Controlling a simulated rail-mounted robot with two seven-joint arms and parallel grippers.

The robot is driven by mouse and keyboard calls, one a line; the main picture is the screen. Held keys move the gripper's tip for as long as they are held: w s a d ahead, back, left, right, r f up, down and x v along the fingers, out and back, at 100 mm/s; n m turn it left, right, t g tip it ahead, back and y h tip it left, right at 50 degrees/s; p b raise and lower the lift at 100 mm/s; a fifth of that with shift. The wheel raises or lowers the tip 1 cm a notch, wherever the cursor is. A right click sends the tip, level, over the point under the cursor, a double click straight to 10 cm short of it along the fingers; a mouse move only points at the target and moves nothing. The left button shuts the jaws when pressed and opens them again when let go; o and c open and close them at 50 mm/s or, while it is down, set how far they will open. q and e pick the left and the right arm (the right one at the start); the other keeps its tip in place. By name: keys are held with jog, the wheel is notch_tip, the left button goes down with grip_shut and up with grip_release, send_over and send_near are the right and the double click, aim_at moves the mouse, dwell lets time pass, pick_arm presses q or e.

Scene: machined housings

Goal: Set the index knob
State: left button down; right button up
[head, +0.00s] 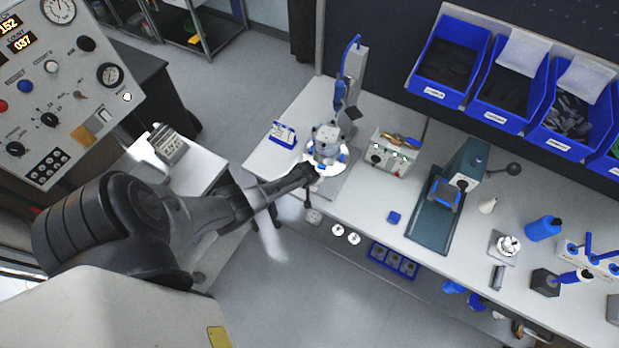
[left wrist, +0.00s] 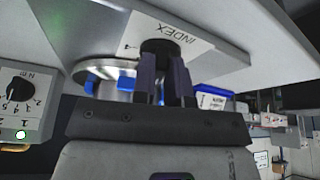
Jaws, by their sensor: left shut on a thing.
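The index knob (left wrist: 160,47) is a dark round knob under a white label reading INDEX (left wrist: 165,28), which looks tilted in the left wrist view. My left gripper (left wrist: 165,72) has its two dark fingers on either side of the knob and is shut on it. In the head view my left gripper (head: 312,172) reaches the front of the fixture, and the knob is hidden there. A grey machined housing (head: 326,138) with blue parts sits on the fixture. I cannot read the knob's setting. My right gripper is in neither view.
A control box (head: 393,154) with a dial stands right of the fixture; its dial also shows in the left wrist view (left wrist: 17,93). A blue-grey press (head: 470,165) is further right. Blue bins (head: 450,60) line the back. A blue-and-white block (head: 283,134) sits left of the fixture.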

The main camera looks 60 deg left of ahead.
pick_arm(q)
jog(key=shift+n+y, duration=0.3)
jog(key=shift+n, duration=0.3)
jog(key=c, duration=1.1)
grip_release()
jog(key=shift+c, duration=0.2)
jog(key=shift+r, duration=0.25)
jog(key=p+v, duration=0.3)
jog(key=v, duration=1)
jog(key=shift+w+r, duration=0.15)
jog(key=shift+r, duration=0.05)
